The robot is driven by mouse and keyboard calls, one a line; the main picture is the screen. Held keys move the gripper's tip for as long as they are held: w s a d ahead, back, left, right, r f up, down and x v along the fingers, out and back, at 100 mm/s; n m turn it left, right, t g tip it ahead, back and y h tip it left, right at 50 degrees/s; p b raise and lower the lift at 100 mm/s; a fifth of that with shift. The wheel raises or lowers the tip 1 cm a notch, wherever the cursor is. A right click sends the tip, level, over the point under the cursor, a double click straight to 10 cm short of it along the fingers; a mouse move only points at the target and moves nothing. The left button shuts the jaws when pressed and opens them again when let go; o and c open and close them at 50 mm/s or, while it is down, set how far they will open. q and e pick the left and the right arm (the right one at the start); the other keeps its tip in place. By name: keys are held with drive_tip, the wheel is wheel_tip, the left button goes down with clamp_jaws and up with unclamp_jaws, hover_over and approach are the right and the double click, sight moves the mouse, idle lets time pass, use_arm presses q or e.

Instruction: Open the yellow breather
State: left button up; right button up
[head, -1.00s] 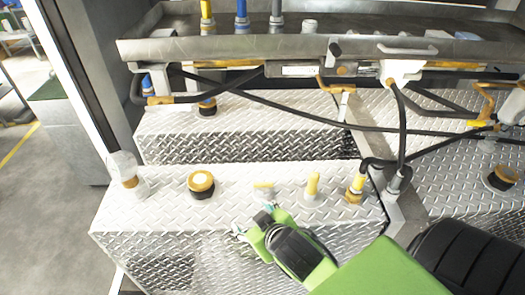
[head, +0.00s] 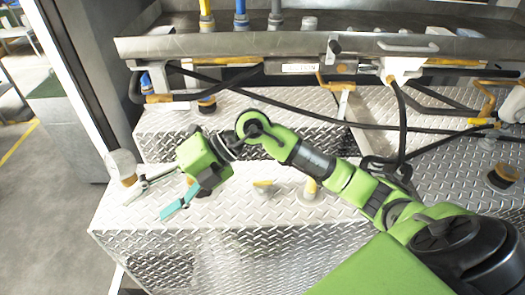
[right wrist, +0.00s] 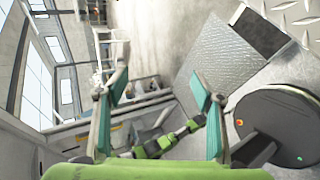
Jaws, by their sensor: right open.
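A clear-domed breather (head: 122,163) with a yellow-orange base stands upright at the left end of the front tread-plate tank (head: 290,235). My right gripper (head: 146,207) is open and empty, with its two teal-padded fingers pointing left and down. One finger passes just right of and in front of the breather's base in the picture; I cannot tell whether they touch. The round black-and-yellow cap seen earlier on this tank is hidden behind the gripper. In the right wrist view the open fingers (right wrist: 162,80) have nothing between them. My left gripper is not seen in the head view.
Two yellow-topped fittings (head: 263,188) and (head: 311,187) stand on the front tank, near my right arm. Black hoses (head: 290,115) hang across behind it, below a metal tray (head: 290,46). A black-and-yellow cap (head: 502,176) sits at right. Open floor (head: 50,220) lies left.

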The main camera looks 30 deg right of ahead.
drive_tip(key=w+d+f+m+h, duration=0.1)
drive_tip(key=w+d+f+h, duration=0.15)
drive_tip(key=d, duration=0.45)
drive_tip(key=w+d+f+h, duration=0.1)
drive_tip(key=d+f+h, duration=0.25)
drive_tip(key=d, duration=0.25)
drive_tip(key=m+g+h, duration=0.1)
drive_tip(key=m+h, duration=0.3)
drive_tip(key=h, duration=0.3)
approach(263, 182)
drive_tip(key=f, duration=0.3)
drive_tip(key=f+p, duration=0.1)
drive_tip(key=f, duration=0.2)
drive_tip(key=w+f+p, duration=0.1)
drive_tip(key=f, duration=0.2)
drive_tip(key=shift+d+f, duration=0.35)
drive_tip(key=shift+d, duration=0.05)
